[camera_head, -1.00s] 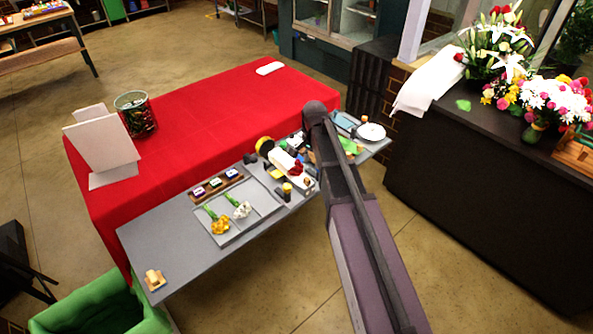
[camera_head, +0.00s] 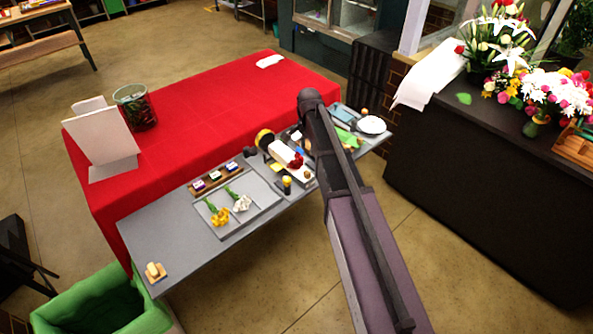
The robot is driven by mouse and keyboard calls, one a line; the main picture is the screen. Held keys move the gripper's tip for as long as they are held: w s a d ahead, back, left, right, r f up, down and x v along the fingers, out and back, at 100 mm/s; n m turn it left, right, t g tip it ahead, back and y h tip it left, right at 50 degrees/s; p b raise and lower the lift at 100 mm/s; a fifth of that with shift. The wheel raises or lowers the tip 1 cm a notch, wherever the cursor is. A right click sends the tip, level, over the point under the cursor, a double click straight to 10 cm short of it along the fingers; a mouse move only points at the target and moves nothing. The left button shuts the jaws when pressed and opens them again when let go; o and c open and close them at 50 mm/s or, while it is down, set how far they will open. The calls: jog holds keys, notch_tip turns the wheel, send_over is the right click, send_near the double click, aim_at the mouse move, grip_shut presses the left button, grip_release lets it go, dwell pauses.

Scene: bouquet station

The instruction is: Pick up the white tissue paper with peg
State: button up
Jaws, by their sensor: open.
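No peg can be made out, so I cannot tell for sure which white thing is the tissue paper. A small flat white piece (camera_head: 270,61) lies alone at the far edge of the red-covered table. A longer white piece (camera_head: 284,153) lies on the grey table among small items, with a red flower at its right end. A large white sheet (camera_head: 430,75) hangs over the edge of the dark counter. My arm crosses the middle of the view, over the grey table. My gripper cannot be made out.
The grey table (camera_head: 170,245) holds a tray (camera_head: 262,215) with yellow and white flowers, and a white plate (camera_head: 371,125). A glass container (camera_head: 134,106) and a white board (camera_head: 100,142) stand on the red table (camera_head: 205,110). A green bin (camera_head: 85,300) is at lower left.

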aim_at(307, 172)
jog(key=shift+f+b, duration=3.35)
jog(key=shift+f, duration=0.3)
jog(key=shift+s+d+f+b, duration=0.1)
jog(key=shift+s+f+b, duration=0.05)
jog(key=shift+f+b, duration=2.45)
grip_shut()
